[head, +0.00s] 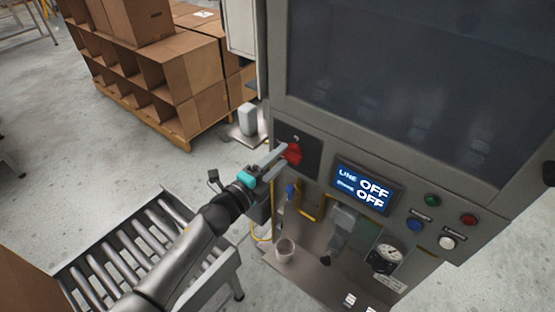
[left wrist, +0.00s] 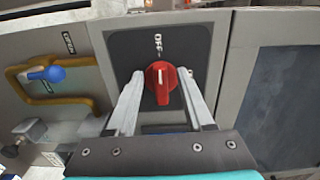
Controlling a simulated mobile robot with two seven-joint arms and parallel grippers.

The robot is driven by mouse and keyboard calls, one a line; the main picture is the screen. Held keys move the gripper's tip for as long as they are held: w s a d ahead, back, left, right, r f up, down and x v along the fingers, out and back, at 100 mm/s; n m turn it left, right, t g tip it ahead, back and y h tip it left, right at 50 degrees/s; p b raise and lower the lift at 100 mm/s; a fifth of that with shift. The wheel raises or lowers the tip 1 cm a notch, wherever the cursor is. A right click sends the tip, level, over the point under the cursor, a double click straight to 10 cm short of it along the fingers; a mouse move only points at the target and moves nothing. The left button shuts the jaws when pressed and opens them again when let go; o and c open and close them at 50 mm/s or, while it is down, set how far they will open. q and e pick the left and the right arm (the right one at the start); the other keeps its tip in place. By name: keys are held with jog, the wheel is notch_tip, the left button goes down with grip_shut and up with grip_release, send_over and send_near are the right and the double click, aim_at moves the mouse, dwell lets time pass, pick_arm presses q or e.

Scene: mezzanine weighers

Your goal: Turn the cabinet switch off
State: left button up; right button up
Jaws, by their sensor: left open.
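The cabinet switch is a red rotary knob (head: 293,153) on a dark square plate (head: 312,160) on the front of the grey cabinet (head: 275,75). In the left wrist view the knob (left wrist: 160,80) has a white mark pointing up toward the "OFF" lettering. My left gripper (head: 283,150) is at the knob. Its two fingers, seen in the left wrist view (left wrist: 160,92), stand open, one on each side of the knob. I cannot tell if they touch it. The display (head: 366,188) reads "OFF" on both lines. My right gripper is not in view.
Right of the display are green (head: 432,200), blue, red and white buttons and a gauge (head: 386,258). A roller conveyor (head: 150,255) stands lower left; cardboard boxes (head: 190,75) stand behind.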

pick_arm(q)
jog(key=shift+s, duration=0.1)
jog(key=v, duration=1.5)
jog(key=shift+b, duration=0.3)
jog(key=shift+a+r, duration=0.1)
jog(key=s+a+f+n+g+y+b, duration=0.1)
jog(key=s+a+f+n+y+b, duration=0.3)
jog(key=f, duration=0.7)
jog(key=s+a+f+n+g+y+b, duration=0.15)
jog(key=f+n, duration=0.35)
jog(key=f, duration=0.7)
jog(key=s+a+f+n+g+y+b, duration=0.25)
jog(key=a+f+n, duration=0.2)
jog(key=f, duration=0.65)
jog(key=s+d+f+n+g+y+b, duration=0.1)
jog(key=s+f+n+g, duration=0.3)
jog(key=s+f, duration=0.6)
jog(key=s+f+n+g+y+b, duration=0.1)
jog(key=s+f+n+g+b, duration=0.3)
jog(key=s+f, duration=0.7)
jog(key=s+n, duration=0.1)
jog(key=s, duration=0.7)
jog(key=shift+d+f+g+y, duration=0.2)
jog(key=shift+d+g+y, duration=0.1)
jog(key=shift+d, duration=0.05)
jog(key=shift+c, duration=0.2)
